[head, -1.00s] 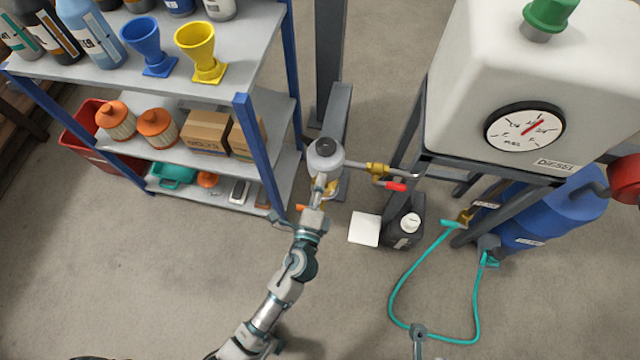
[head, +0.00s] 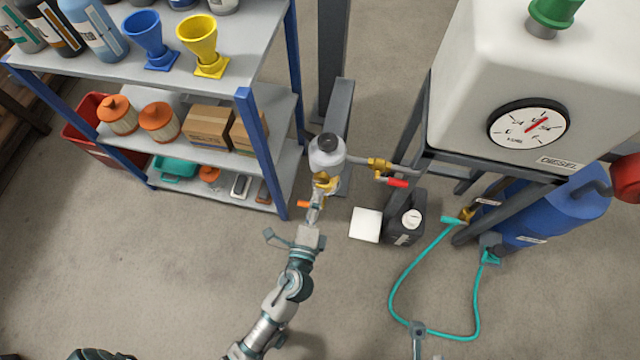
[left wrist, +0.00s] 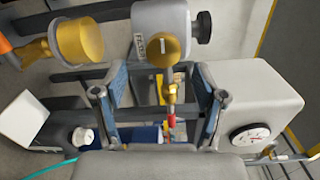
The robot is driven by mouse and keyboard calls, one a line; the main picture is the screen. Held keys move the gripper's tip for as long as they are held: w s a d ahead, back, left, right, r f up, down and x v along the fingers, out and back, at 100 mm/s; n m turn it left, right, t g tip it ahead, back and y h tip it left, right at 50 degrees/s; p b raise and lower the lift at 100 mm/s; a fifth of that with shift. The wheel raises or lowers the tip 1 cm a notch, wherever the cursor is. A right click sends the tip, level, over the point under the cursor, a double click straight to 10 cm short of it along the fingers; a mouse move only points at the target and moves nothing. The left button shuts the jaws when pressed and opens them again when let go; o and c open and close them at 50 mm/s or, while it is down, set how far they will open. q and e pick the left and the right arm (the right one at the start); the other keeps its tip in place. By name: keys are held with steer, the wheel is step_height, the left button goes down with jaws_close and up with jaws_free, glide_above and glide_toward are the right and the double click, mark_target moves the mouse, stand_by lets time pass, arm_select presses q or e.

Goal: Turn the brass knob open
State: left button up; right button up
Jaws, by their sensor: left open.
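A small brass knob (left wrist: 170,52) sits under the grey filter housing (left wrist: 165,15) in the left wrist view. In the head view, brass (head: 325,182) shows below the housing (head: 326,150); I cannot tell how much of it is the knob. My left gripper (head: 292,222) is open and empty, below and in front of the housing. In the left wrist view its spread fingers (left wrist: 158,102) stand either side of the picture's middle, with the knob beyond them and between their lines, apart from them. A grey tip (head: 418,330) at the bottom may be my right gripper.
A brass cup-shaped part (left wrist: 80,40) is close by in the left wrist view. A red-handled valve (head: 395,183) is right of the housing. A dark canister (head: 405,228) and white block (head: 365,226) stand below. A shelf rack (head: 262,150) is left, a diesel tank (head: 470,90) right.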

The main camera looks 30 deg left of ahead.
arm_select(q)
steer(key=v, duration=0.6)
steer(key=shift+s, duration=0.25)
steer(key=shift+d, duration=0.1)
